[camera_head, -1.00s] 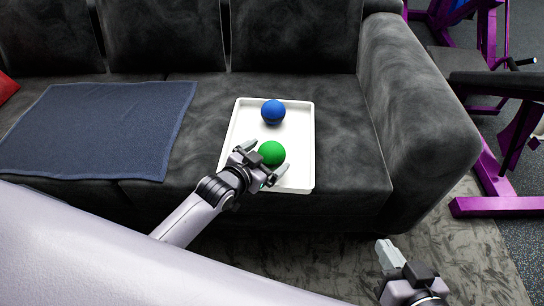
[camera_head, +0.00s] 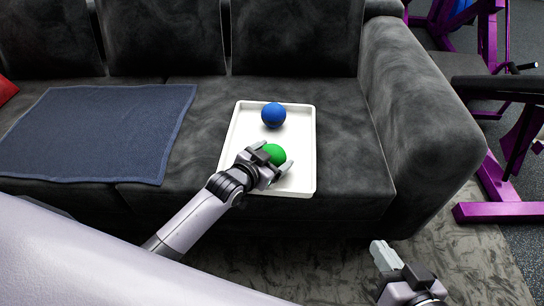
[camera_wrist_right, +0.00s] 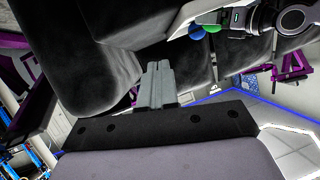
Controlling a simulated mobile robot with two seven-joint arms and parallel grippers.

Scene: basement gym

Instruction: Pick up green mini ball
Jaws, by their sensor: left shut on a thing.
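The green mini ball (camera_head: 274,153) is in the front part of a white tray (camera_head: 243,127) on the grey sofa. My left gripper (camera_head: 273,160) is shut on the ball, with a finger on either side; the gripper hides the ball's near side. I cannot tell whether the ball touches the tray floor. A blue ball (camera_head: 273,115) lies in the back part of the tray. My right gripper (camera_head: 384,256) is empty over the floor in front of the sofa. In the right wrist view its fingers (camera_wrist_right: 158,84) lie together, and the green ball (camera_wrist_right: 212,28) shows beyond.
A folded blue blanket (camera_head: 98,130) lies on the sofa's left part. The sofa's thick armrest (camera_head: 420,110) stands right of the tray. Purple gym equipment (camera_head: 500,210) is further right. Bare seat lies between tray and armrest.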

